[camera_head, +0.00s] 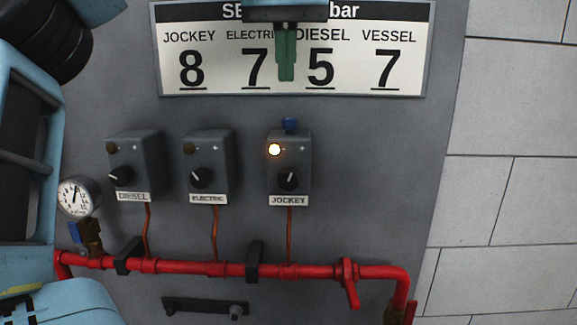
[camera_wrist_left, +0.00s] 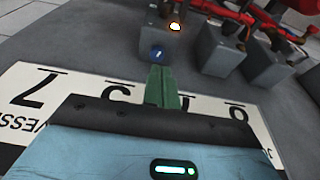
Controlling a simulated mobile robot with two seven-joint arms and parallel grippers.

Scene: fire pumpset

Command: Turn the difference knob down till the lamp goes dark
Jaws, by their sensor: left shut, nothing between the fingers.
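The grey JOCKEY box (camera_head: 301,160) is mounted on the dark panel, with a lit yellow-white lamp (camera_head: 274,149) and a black pointer knob (camera_head: 289,181) on its face. A blue knob (camera_head: 290,125) stands on its top; the task's difference knob is not labelled as such. My left gripper (camera_head: 287,78) is shut and empty, its green fingers pointing down above the blue knob, in front of the sign. In the left wrist view the shut fingers (camera_wrist_left: 162,70) are just short of the blue knob (camera_wrist_left: 158,53), and the lamp (camera_wrist_left: 175,26) glows behind it. My right gripper is not in view.
The DIESEL box (camera_head: 147,165) and ELECTRIC box (camera_head: 221,165) hang to the left, lamps dark. The sign (camera_head: 215,60) reads 8, 7, 5, 7. A red pipe (camera_head: 190,267) runs below, with a gauge (camera_head: 77,197) at left. The panel right of JOCKEY is clear.

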